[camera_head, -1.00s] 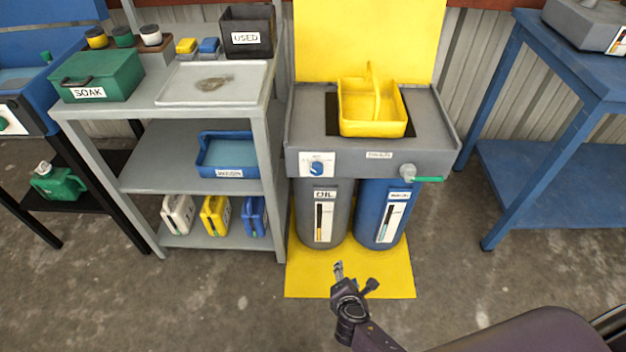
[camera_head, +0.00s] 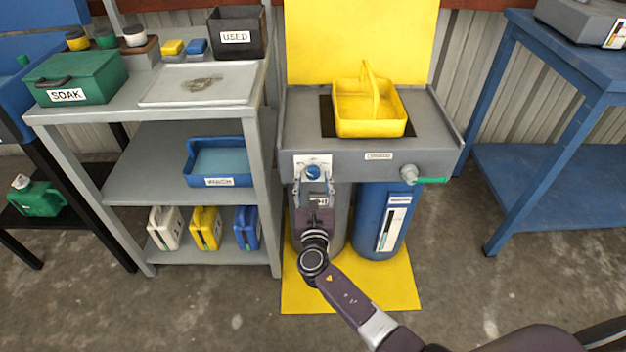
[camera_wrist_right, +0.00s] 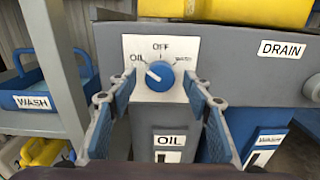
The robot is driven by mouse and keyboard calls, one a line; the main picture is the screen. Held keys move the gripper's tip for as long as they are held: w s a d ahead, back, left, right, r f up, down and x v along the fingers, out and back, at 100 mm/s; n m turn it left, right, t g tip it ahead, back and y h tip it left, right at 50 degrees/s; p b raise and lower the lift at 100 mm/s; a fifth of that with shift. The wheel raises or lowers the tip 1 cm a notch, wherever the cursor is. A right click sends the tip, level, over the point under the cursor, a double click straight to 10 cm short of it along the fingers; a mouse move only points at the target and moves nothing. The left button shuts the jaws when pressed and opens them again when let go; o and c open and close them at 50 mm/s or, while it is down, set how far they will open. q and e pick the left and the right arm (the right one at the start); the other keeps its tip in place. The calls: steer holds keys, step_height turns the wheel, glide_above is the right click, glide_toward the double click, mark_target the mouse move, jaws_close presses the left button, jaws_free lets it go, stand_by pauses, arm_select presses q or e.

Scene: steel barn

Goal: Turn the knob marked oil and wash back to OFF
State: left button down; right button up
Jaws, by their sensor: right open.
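The blue knob (camera_head: 313,171) sits on a white plate on the front of the grey sink cabinet. In the right wrist view the knob (camera_wrist_right: 160,77) has OIL marked at its left, OFF above and WASH at its right. Its white pointer mark is turned left, toward OIL. My right gripper (camera_head: 314,182) is in front of the plate, its fingers open. In the wrist view the blue-padded fingers (camera_wrist_right: 161,90) stand left and right of the knob, with gaps, apparently not touching it. My left gripper is not in view.
A yellow basket (camera_head: 368,112) stands on the sink top. A green-handled drain valve (camera_head: 411,175) sticks out right of the knob. Grey and blue drums (camera_head: 402,205) stand below. A grey shelf (camera_head: 190,190) is close on the left.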

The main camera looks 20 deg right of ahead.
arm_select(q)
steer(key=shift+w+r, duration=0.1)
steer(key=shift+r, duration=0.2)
arm_select(e)
steer(key=shift+w+d, duration=0.15)
steer(key=shift+w, duration=0.3)
steer(key=shift+c, duration=0.5)
steer(key=c, duration=1)
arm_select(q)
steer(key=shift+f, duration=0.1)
arm_select(e)
steer(key=shift+f, duration=0.1)
steer(key=shift+c, duration=0.2)
